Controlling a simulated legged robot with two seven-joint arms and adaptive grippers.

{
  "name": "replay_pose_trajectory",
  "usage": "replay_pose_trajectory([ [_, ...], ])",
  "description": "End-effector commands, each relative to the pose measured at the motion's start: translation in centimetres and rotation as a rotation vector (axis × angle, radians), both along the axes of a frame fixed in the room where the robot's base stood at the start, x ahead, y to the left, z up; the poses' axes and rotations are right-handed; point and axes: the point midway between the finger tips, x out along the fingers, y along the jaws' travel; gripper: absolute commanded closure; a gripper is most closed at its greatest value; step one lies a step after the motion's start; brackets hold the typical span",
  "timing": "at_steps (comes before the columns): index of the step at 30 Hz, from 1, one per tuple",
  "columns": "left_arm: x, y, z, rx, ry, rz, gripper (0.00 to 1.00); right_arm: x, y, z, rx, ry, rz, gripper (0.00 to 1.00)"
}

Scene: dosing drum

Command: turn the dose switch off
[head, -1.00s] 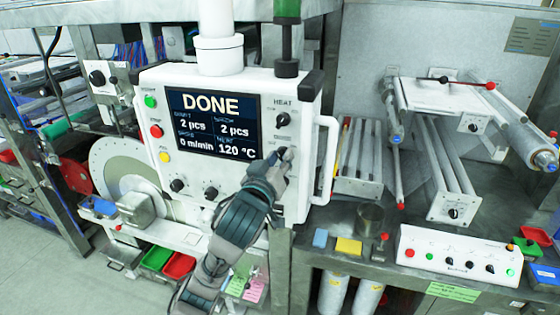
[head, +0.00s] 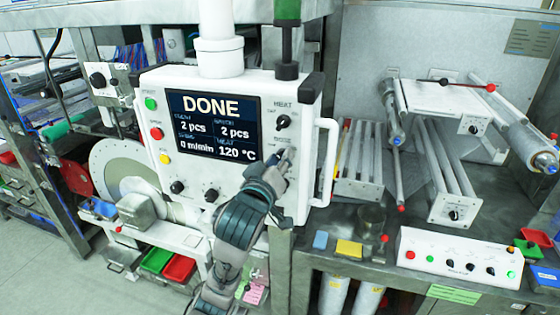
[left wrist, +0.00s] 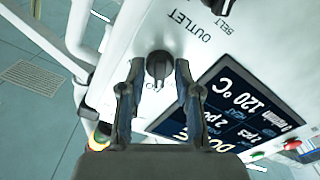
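A white control panel (head: 232,188) carries a screen (head: 215,124) reading DONE. Its HEAT switch (head: 283,121) is a dark knob at the upper right. My left gripper (head: 284,158) is at the panel's right side below that switch and hides the control there. In the left wrist view, my left gripper's two fingers (left wrist: 159,66) stand apart on either side of a dark round knob (left wrist: 158,68). Gaps show between knob and fingers. The word OUTLET is printed near it. My right gripper is not in view.
Two more dark knobs (head: 194,191) sit below the screen, with coloured buttons (head: 156,133) at the panel's left. A white handle (head: 327,160) runs down the panel's right edge, close to my gripper. A white switch box (head: 458,256) stands on the right bench.

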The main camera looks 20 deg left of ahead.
Motion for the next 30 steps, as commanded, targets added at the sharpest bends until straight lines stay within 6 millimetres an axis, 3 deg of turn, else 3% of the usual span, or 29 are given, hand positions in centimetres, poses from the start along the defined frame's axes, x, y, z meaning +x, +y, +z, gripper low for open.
replay_pose_trajectory([
  [1,0.0,0.0,0.0,0.0,0.001,0.001,0.52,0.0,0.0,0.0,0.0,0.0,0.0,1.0],
  [2,0.0,0.0,0.0,0.0,0.001,0.001,0.44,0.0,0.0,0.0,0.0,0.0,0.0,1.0],
  [14,-0.7,0.0,0.1,0.001,-0.003,-0.002,0.44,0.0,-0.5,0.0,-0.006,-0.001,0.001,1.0],
  [17,-2.1,0.0,0.1,0.001,-0.005,-0.002,0.44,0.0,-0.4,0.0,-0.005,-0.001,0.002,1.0],
  [25,-8.9,0.3,0.0,0.0,-0.006,-0.002,0.44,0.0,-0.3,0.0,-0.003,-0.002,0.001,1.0],
  [30,-10.6,0.1,0.1,-0.002,-0.008,-0.006,0.44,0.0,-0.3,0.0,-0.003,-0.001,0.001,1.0],
])
